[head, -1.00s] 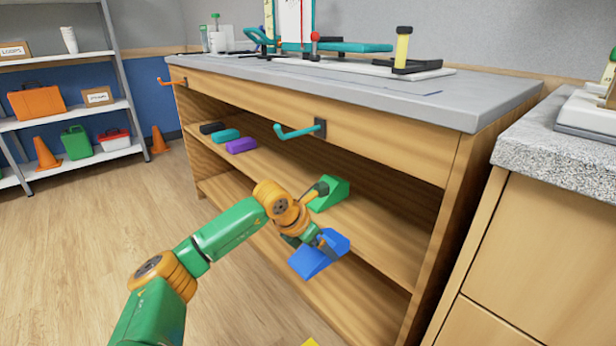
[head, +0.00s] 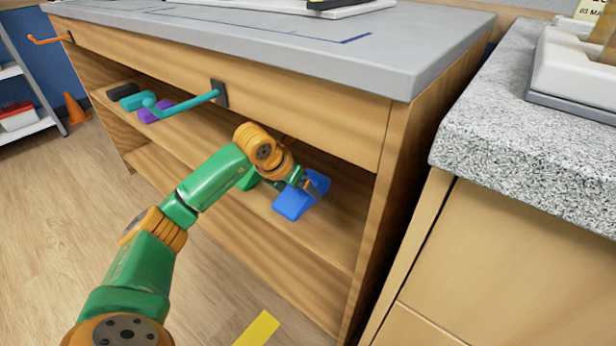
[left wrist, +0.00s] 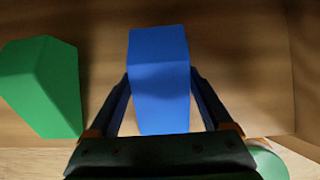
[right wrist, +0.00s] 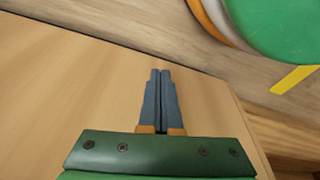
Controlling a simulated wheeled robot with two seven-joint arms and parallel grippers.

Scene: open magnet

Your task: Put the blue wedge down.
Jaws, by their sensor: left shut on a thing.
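The blue wedge (head: 292,203) is in the open cabinet, at the right part of its upper shelf (head: 325,238). My left gripper (head: 309,187) is shut on it. In the left wrist view the blue wedge (left wrist: 160,85) sits between the two fingers, which touch its sides. I cannot tell whether its underside touches the shelf board. A green wedge (left wrist: 45,88) stands left of it, apart from it; my arm mostly hides it in the head view. My right gripper (right wrist: 161,73) is shut and empty in the right wrist view, in front of a wooden surface.
A purple block (head: 155,110), a teal block (head: 138,100) and a black block (head: 122,91) lie at the shelf's far left. A teal handle (head: 190,103) sticks out from the cabinet front above. The cabinet's right side panel (head: 385,215) closes the shelf. A stone-topped counter (head: 540,150) stands right.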

